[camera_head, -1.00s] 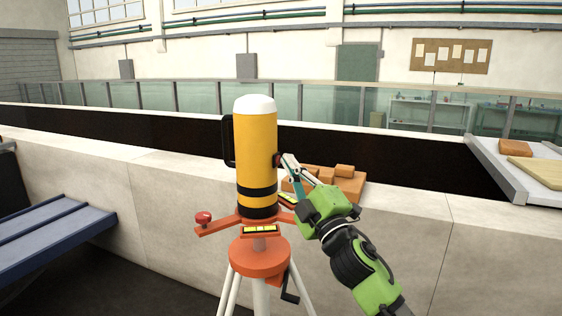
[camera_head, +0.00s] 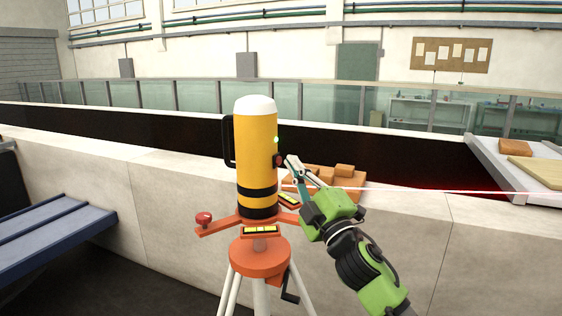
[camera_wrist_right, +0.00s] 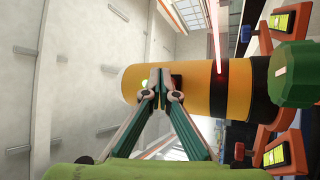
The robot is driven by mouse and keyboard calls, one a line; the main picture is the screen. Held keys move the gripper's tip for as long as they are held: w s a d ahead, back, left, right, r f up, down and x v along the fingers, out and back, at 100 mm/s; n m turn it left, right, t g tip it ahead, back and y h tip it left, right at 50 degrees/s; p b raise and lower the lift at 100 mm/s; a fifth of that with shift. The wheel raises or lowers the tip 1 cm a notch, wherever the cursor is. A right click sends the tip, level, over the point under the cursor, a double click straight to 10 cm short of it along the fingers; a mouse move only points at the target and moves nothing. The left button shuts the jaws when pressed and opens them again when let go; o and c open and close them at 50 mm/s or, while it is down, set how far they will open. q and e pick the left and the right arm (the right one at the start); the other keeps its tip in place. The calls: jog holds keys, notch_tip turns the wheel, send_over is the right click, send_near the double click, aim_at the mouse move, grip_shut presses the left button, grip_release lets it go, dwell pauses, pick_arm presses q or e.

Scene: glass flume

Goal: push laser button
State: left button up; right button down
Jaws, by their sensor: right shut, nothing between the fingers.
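The laser (camera_head: 256,150) is a yellow upright cylinder with a white top, black bands and a black side handle, standing on an orange tripod (camera_head: 259,256). A small green light (camera_head: 276,140) is lit on its right side. A dark button (camera_head: 280,160) sits just below the light. A thin red beam (camera_head: 430,191) runs off to the right. My right gripper (camera_head: 290,160) is shut and empty, its tips close to the button and slightly right of it. In the right wrist view the shut fingertips (camera_wrist_right: 160,80) overlap the yellow body (camera_wrist_right: 195,85). My left gripper is not in view.
Orange blocks (camera_head: 340,182) lie on the pale wall ledge behind my right gripper. A red knob (camera_head: 203,218) stands on the left tripod arm. A blue bench (camera_head: 50,238) is at the left. The dark flume channel (camera_head: 400,160) runs behind.

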jog(key=d, duration=0.2)
jog(key=s+d+p, duration=0.1)
jog(key=d, duration=0.2)
jog(key=shift+s+d+p, duration=0.35)
jog(key=shift+s+p, duration=0.05)
dwell(2.4)
